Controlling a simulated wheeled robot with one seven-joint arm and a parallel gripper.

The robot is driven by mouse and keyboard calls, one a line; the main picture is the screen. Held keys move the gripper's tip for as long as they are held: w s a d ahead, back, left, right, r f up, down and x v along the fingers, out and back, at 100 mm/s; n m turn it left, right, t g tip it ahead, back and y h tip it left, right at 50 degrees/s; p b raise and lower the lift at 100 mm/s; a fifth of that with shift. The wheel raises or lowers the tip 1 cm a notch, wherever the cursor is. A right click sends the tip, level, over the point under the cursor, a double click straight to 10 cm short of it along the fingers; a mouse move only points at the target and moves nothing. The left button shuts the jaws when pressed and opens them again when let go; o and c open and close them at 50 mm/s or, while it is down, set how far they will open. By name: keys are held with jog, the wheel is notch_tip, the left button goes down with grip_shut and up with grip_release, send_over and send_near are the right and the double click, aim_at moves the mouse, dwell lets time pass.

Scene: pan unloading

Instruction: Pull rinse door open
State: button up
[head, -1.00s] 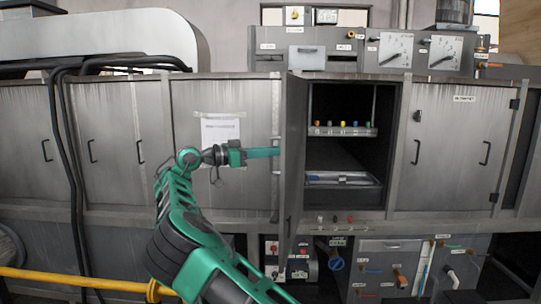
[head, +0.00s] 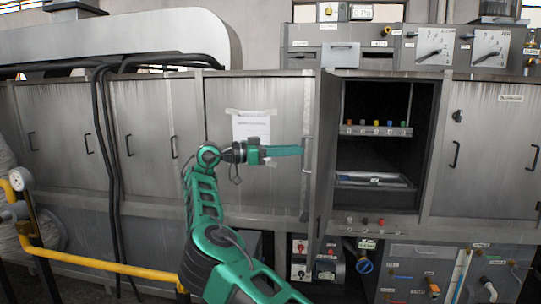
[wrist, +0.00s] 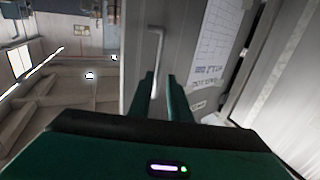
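A grey cabinet door (head: 324,150) stands swung out from the cabinet, nearly edge-on in the head view. I take it for the rinse door; no readable label shows on it. A bar handle (wrist: 157,55) shows on a grey panel in the wrist view. My gripper (head: 302,150) points right, just left of the door's outer face. In the wrist view, my gripper (wrist: 161,80) has its two fingers apart with a gap between them. The handle's lower part lies close to the fingertips; contact cannot be told.
The open compartment (head: 376,160) right of the door holds a rack of coloured knobs (head: 377,130) and a tray (head: 374,181). A paper sheet (head: 251,127) hangs on the closed panel behind my gripper. A yellow pipe (head: 110,265) runs low at the left.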

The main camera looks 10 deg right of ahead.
jog(key=a, duration=0.7)
jog(key=shift+s+d+f, duration=0.1)
dwell(0.4)
